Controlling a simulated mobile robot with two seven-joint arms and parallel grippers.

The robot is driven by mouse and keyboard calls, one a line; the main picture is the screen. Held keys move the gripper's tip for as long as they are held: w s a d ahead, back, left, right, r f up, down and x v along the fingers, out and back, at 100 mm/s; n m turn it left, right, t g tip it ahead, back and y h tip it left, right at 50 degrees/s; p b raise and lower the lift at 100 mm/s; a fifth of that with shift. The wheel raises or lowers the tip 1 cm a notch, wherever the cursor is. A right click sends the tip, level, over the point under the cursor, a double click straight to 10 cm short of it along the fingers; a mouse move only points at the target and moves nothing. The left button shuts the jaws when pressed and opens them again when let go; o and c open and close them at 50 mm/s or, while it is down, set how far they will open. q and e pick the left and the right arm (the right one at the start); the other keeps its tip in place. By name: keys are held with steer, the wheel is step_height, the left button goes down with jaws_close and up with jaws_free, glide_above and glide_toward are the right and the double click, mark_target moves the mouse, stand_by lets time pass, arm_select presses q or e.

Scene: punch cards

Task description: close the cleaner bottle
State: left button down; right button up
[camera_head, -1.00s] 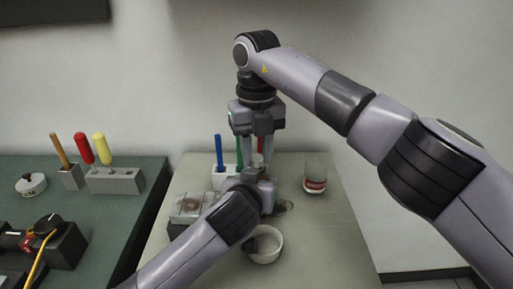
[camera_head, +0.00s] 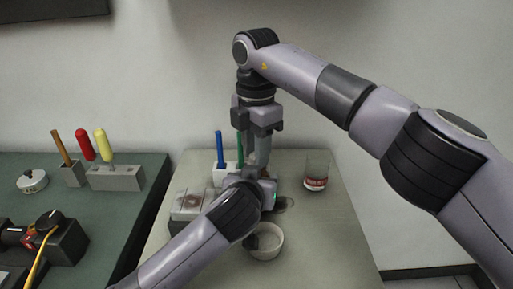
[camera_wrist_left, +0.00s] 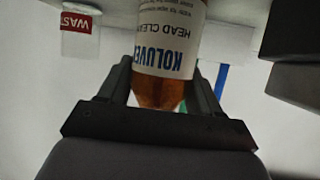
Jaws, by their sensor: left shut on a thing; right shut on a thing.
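The cleaner bottle (camera_wrist_left: 165,55) is brown with a white label and appears upside down in the left wrist view. It sits between the fingers of my left gripper (camera_wrist_left: 163,92), which is shut on it. In the head view my left gripper (camera_head: 266,188) is low over the pale table, and the bottle is mostly hidden there. My right gripper (camera_head: 262,160) points down from directly above the left one, its fingers close together. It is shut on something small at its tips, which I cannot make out.
A white holder (camera_head: 226,178) with blue and green pens stands behind the grippers. A clear waste jar (camera_head: 317,170) is at the right and a white bowl (camera_head: 267,253) in front. The table's right front is clear.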

steer(key=m, duration=0.8)
steer(key=shift+w, duration=0.1)
steer(key=m, duration=0.7)
steer(key=shift+w+m, duration=0.1)
steer(key=shift+m, duration=0.2)
steer(key=o, duration=1)
steer(key=shift+r, duration=2.25)
